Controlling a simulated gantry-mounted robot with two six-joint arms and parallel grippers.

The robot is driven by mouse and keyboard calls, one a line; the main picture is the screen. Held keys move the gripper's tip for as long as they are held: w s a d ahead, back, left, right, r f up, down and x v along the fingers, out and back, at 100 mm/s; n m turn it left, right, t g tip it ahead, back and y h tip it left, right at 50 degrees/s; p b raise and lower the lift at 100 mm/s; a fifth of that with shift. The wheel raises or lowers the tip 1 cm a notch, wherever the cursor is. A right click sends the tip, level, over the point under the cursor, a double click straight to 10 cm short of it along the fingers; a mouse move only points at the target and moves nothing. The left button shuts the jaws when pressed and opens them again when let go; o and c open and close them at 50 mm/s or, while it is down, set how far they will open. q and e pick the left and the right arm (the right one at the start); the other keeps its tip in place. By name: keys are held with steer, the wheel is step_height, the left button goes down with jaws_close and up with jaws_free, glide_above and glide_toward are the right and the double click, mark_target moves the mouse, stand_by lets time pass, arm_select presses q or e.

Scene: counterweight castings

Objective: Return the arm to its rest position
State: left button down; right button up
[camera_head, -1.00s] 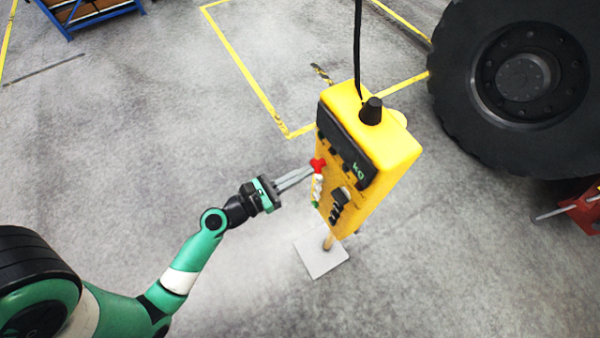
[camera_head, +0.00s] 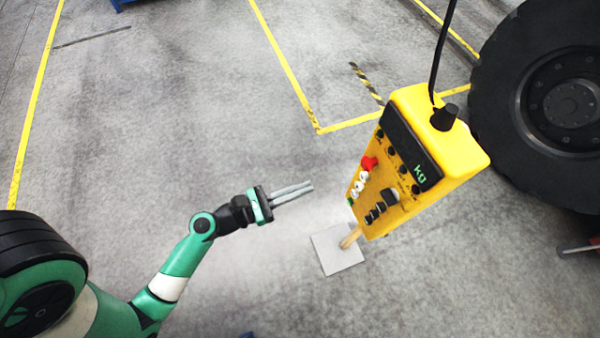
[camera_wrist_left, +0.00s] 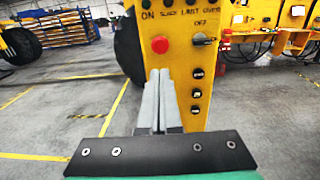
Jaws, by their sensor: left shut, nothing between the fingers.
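My left gripper (camera_head: 310,187) is shut and empty, at the end of my green and black arm. In the head view it is in the air to the left of the yellow control box (camera_head: 440,160), with a clear gap between them. The box has a dark display reading "kg", a red button (camera_head: 369,163), a black switch and several black buttons. In the left wrist view the closed fingers (camera_wrist_left: 158,75) point toward the box's face (camera_wrist_left: 190,60), and the red button (camera_wrist_left: 160,44) shows just above their tips. My right gripper is not in view.
The box stands on a wooden post (camera_head: 350,238) with a square grey base plate (camera_head: 343,257). A black cable (camera_head: 440,50) rises from its top. A large black tyre (camera_head: 550,100) stands at the right. The grey floor with yellow lines is open around my arm.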

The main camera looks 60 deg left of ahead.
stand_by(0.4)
arm_select(q)
steer(key=w+d+r+m+t+h+p, duration=0.1)
steer(key=w+d+r+m+h, duration=0.3)
steer(key=r, duration=0.6)
steer(key=w+d+r+m+h+p, duration=0.1)
steer(key=w+d+r+m, duration=0.3)
steer(key=r, duration=0.6)
steer(key=w+d+r+m+t+h+p, duration=0.1)
steer(key=w+r+m+h, duration=0.2)
steer(key=r+m, duration=0.5)
steer(key=s+d+r+m+t+h+p, duration=0.15)
steer(key=r+m, duration=0.35)
steer(key=r, duration=0.6)
steer(key=s+d+r+m+t+h, duration=0.1)
steer(key=d+r+m, duration=0.1)
steer(key=r+m, duration=0.6)
steer(key=s+a+r+m+t+y, duration=0.3)
steer(key=a+r+m+t+y, duration=0.2)
steer(key=r+y, duration=0.4)
steer(key=a+m+y, duration=0.1)
steer(key=a+y, duration=0.1)
steer(key=shift+a+r+y, duration=0.25)
steer(key=shift+r+y, duration=0.1)
